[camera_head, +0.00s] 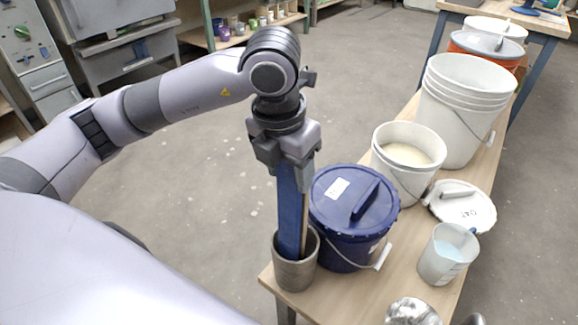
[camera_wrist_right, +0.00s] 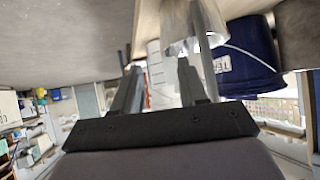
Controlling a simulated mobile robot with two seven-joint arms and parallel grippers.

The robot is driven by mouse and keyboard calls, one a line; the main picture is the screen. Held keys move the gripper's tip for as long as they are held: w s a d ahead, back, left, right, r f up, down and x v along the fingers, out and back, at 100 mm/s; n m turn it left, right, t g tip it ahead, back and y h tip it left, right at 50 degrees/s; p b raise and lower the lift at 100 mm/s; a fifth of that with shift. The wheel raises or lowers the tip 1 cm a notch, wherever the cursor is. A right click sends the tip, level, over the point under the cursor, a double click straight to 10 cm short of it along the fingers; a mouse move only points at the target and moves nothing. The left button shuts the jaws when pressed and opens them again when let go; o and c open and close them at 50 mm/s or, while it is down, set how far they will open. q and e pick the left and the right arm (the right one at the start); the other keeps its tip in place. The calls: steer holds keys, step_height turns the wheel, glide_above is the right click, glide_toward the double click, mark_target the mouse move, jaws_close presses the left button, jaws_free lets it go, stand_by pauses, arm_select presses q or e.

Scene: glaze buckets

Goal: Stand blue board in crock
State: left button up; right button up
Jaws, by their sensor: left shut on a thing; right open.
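The blue board (camera_head: 289,212) stands nearly upright in the head view, its lower end inside the grey crock (camera_head: 295,275) at the table's near left corner. My left gripper (camera_head: 285,158) is above the crock and shut on the board's upper end. A thin wooden strip (camera_head: 304,205) shows along the board's right side. The crock's wall hides the board's bottom, so I cannot tell whether it touches the crock's floor. My right gripper (camera_wrist_right: 160,85) is open, with empty space between its fingers in the right wrist view.
A lidded dark blue bucket (camera_head: 345,235) stands close right of the crock. A cream-filled white bucket (camera_head: 405,165), a tall white bucket (camera_head: 462,110), a lid (camera_head: 462,205), a jug (camera_head: 447,262) and a shiny crumpled thing (camera_head: 412,312) crowd the wooden table. The floor left is clear.

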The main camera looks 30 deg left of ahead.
arm_select(q)
steer(key=shift+f, duration=0.1)
steer(key=o, duration=1.4)
steer(key=shift+c, duration=0.9)
